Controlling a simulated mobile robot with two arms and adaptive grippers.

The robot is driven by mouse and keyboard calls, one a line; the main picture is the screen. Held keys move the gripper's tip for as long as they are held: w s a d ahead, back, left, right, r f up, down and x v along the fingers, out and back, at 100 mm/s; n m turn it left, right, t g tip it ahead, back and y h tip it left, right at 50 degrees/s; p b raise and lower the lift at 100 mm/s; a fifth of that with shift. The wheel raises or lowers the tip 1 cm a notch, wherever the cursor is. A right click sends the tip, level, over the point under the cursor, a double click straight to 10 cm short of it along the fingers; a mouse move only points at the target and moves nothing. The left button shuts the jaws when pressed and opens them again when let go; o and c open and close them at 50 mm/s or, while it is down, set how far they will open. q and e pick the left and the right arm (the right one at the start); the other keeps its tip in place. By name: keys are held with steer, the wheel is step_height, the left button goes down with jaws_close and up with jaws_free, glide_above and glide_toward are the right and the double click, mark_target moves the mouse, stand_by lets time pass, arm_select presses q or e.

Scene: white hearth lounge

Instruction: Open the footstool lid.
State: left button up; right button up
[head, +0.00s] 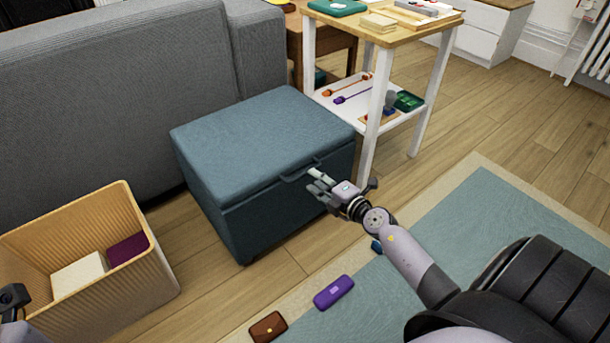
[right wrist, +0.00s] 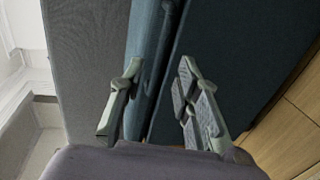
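The footstool (head: 245,165) is a blue-grey fabric box beside the sofa, with its lid (head: 255,130) lying flat and closed. A dark strap-like handle (head: 300,172) sticks out at the lid's front edge. My right gripper (head: 316,181) is at that front edge, close to the handle's right end. In the right wrist view its two fingers (right wrist: 159,66) stand apart, with the seam between lid and body running behind the gap. Contact with the handle cannot be told. Only a dark piece of my left arm's end (head: 12,302) shows at the left edge; its fingers are not clear.
A wooden-topped shelf table (head: 385,40) stands right behind the footstool. A ribbed open box (head: 130,275) with a white and a maroon item is at left. A purple case (head: 333,292) and a brown case (head: 268,327) lie in front. The grey sofa (head: 110,90) is behind.

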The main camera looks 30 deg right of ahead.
mark_target(305, 172)
steer(key=b+x, duration=0.1)
steer(key=x, duration=0.4)
steer(key=shift+w+f+b, duration=0.15)
steer(key=shift+w+b, duration=0.15)
steer(key=shift+w, duration=0.05)
steer(key=shift+c, duration=0.2)
jaws_close()
stand_by(0.4)
